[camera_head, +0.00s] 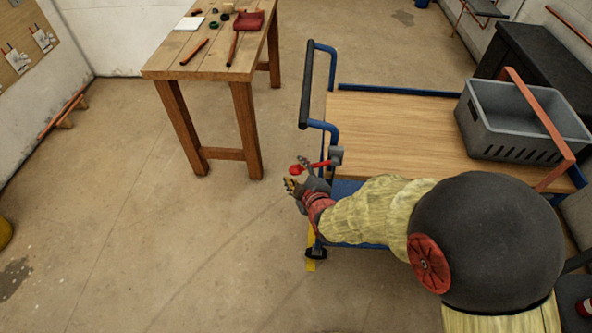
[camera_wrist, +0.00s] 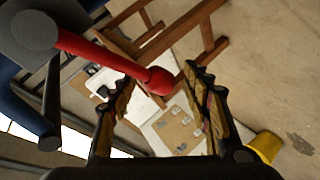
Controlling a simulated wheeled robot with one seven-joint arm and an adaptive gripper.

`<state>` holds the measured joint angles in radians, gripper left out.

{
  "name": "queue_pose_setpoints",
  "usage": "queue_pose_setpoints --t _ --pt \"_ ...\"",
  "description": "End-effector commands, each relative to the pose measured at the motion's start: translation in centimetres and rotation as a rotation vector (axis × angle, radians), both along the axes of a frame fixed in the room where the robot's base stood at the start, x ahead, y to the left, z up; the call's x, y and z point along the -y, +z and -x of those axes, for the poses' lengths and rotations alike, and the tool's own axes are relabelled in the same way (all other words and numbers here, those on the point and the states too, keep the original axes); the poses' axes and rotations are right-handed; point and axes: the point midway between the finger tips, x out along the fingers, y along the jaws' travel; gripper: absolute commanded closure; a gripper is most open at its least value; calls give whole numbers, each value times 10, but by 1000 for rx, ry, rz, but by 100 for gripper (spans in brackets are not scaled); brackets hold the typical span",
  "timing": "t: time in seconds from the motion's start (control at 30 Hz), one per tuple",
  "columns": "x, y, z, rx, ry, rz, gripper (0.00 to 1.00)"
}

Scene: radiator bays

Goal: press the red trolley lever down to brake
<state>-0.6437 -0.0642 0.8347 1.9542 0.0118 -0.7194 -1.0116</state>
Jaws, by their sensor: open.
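The red lever (camera_head: 318,165) sticks out to the left from a grey bracket (camera_head: 336,155) on the near left corner of the blue-framed trolley (camera_head: 400,130). It ends in a round red knob (camera_head: 295,169). My gripper (camera_head: 297,180) is beside the knob, at its near side in the head view. In the wrist view, the lever (camera_wrist: 100,55) comes from the grey pivot (camera_wrist: 35,25) at upper left, and its knob (camera_wrist: 158,81) shows between the two fingers of my open gripper (camera_wrist: 155,90). I cannot tell whether a finger touches the knob.
The trolley's wooden deck carries a grey crate (camera_head: 520,125) at right. Its blue push handle (camera_head: 307,85) rises at the left end. A wooden workbench (camera_head: 215,60) with small tools stands behind left. The floor (camera_head: 150,230) left of the trolley is clear.

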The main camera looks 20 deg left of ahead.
Motion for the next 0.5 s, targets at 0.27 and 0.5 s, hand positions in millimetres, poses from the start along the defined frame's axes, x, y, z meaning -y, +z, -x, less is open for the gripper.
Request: queue_pose_setpoints --t 0.27,0.5 --pt "27 22 36 1 0 -1 51" --pt "46 37 63 1 0 -1 51"
